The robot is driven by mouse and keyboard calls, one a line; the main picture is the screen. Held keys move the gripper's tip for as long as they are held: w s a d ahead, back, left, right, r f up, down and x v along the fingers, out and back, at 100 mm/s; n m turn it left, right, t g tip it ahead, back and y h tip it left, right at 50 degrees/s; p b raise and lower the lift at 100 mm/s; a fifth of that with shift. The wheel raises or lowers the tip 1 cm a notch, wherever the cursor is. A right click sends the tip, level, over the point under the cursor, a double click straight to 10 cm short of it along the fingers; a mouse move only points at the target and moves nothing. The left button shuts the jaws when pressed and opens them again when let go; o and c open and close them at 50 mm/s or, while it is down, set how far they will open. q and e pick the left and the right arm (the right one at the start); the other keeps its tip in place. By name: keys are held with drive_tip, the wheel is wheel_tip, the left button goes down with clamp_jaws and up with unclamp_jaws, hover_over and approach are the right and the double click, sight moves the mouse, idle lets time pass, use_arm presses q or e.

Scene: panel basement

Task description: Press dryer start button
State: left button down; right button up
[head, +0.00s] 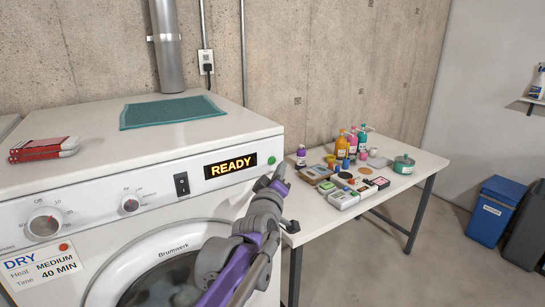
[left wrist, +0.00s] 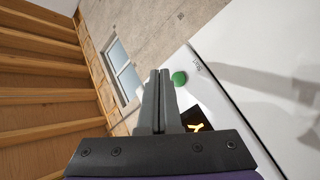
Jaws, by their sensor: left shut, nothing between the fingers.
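The white dryer (head: 110,190) stands at the left, its lit display (head: 231,166) reading READY. A small round green button (head: 271,160) sits on its panel, right of the display. The button also shows in the left wrist view (left wrist: 179,78), just right of my fingertips. My left gripper (head: 279,174) is shut and empty, its tips close below and right of the button in the head view. I cannot tell whether they touch the panel. My right gripper is not in view.
A black rocker switch (head: 182,184) and two dials (head: 44,223) are on the panel. A teal cloth (head: 172,112) lies on top of the dryer. A white table (head: 385,182) with bottles and boxes stands to the right. Blue bin (head: 495,211) at far right.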

sight(272, 160)
use_arm(q)
drive_tip(key=shift+w+a, duration=0.4)
drive_tip(key=shift+w, duration=0.2)
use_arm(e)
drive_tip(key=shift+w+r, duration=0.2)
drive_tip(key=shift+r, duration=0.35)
use_arm(q)
drive_tip(key=shift+p, duration=0.3)
idle(0.8)
drive_tip(key=shift+w+a+r, duration=0.1)
drive_tip(key=shift+w+a, duration=0.05)
drive_tip(key=shift+w+a+p, duration=0.1)
drive_tip(key=shift+p, duration=0.25)
drive_tip(key=shift+w, duration=0.1)
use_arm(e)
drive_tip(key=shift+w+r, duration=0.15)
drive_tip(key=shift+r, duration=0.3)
